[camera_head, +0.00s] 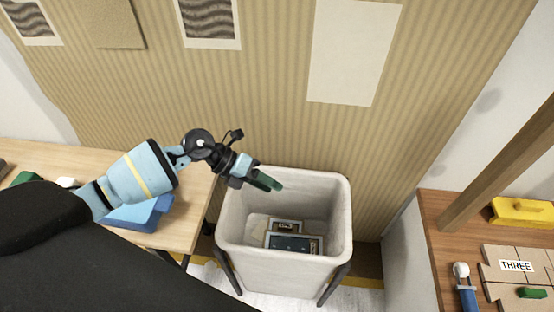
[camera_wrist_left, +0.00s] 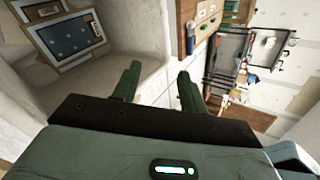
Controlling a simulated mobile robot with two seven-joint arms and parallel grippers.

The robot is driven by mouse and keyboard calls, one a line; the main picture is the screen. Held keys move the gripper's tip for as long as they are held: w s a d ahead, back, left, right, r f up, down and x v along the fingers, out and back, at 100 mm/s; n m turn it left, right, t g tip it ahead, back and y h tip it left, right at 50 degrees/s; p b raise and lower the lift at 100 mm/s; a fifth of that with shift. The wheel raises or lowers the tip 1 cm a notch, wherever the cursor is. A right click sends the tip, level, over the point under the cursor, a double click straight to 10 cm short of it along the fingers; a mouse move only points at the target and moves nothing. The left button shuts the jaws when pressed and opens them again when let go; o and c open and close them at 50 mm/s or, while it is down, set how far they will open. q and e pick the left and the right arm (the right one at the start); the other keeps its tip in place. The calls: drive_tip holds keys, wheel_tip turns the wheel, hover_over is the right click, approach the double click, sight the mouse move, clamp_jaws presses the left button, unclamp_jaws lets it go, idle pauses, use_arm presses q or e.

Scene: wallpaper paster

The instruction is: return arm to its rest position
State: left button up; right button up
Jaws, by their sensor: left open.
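My left gripper (camera_head: 266,180) is over the left part of the white bin (camera_head: 340,212) in the head view, at about the height of its rim. Its green fingers are apart and empty in the left wrist view (camera_wrist_left: 158,85). Inside the bin lie framed pieces with dark blue faces; one (camera_head: 294,244) rests on the bin floor, and they also show in the left wrist view (camera_wrist_left: 68,38). My left arm comes in from the left, above the wooden table. My right gripper is in neither view.
A light wooden table (camera_head: 185,225) with a blue object (camera_head: 140,214) stands left of the bin. A brown table (camera_head: 445,235) on the right holds a yellow-handled tool (camera_head: 522,212) and a board marked THREE (camera_head: 515,266). The striped wall (camera_head: 270,110) stands behind the bin.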

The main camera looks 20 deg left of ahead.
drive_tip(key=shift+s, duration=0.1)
use_arm(q)
drive_tip(key=s+d+r+n+t+h+p, duration=0.4)
drive_tip(key=s+d+n+t, duration=0.35)
drive_tip(key=n, duration=0.45)
drive_tip(key=s+a+f+n+y+p, duration=0.2)
drive_tip(key=s+f+n+y, duration=0.1)
drive_tip(key=s+n, duration=0.4)
drive_tip(key=s+a+f+n+g+y+p, duration=0.1)
drive_tip(key=s+a+f+n+y+p, duration=0.1)
drive_tip(key=s+n+y, duration=0.3)
drive_tip(key=s+a+f+n+y+p, duration=0.2)
drive_tip(key=s+a+f+n+y, duration=0.1)
drive_tip(key=s+n, duration=0.8)
drive_tip(key=shift+s+a+f+y+p, duration=0.3)
drive_tip(key=shift+s+y, duration=0.4)
drive_tip(key=shift+s, duration=0.35)
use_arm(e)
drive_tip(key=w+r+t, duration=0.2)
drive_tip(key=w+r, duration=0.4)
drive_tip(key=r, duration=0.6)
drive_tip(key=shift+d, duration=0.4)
